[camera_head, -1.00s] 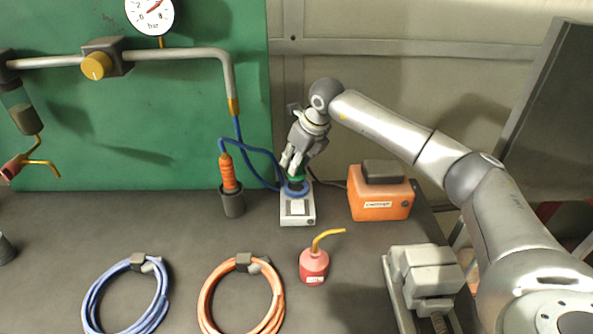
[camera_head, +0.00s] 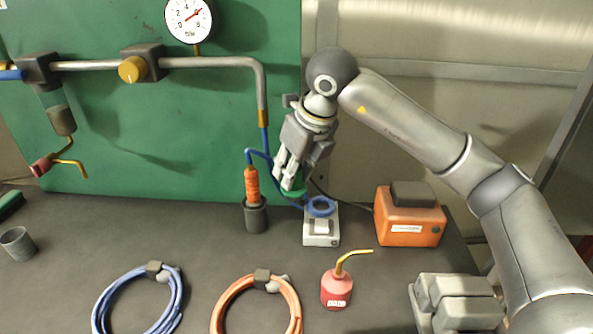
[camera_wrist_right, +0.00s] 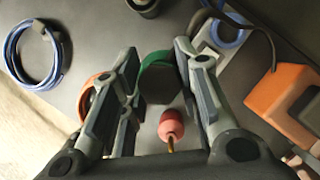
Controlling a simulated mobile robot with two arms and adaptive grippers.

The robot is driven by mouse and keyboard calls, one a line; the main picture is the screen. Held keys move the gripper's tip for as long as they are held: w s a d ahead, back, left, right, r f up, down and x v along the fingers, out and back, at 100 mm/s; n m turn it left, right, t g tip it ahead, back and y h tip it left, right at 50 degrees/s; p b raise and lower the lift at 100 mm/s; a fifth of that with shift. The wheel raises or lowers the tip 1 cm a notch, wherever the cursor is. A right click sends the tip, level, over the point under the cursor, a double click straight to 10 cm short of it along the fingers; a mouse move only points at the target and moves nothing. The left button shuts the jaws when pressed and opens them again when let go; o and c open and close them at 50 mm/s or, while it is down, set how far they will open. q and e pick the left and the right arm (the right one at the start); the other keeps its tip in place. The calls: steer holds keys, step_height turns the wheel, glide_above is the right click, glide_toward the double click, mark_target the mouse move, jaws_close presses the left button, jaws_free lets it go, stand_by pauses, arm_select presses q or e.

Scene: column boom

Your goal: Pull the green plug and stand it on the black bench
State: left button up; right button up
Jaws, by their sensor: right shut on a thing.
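The green plug (camera_head: 293,193) is between the fingers of my right gripper (camera_head: 287,178), which is shut on it. In the right wrist view the plug (camera_wrist_right: 156,62) shows a green rim and a dark body between the fingers (camera_wrist_right: 160,80). It is clear of the light grey socket box (camera_head: 321,236) with the blue ring (camera_head: 321,207), above and to its left. The ring is empty. The black bench (camera_head: 215,262) lies below. My left gripper is not in view.
An orange-handled tool (camera_head: 252,187) stands in a dark cup (camera_head: 256,217) just left of the socket box. An orange box (camera_head: 409,226) is to the right, a red oil can (camera_head: 336,290) in front. Coiled blue (camera_head: 100,297) and orange (camera_head: 222,299) hoses lie nearer.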

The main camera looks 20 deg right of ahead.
steer(key=shift+r+p, duration=1.15)
steer(key=shift+r, duration=0.9)
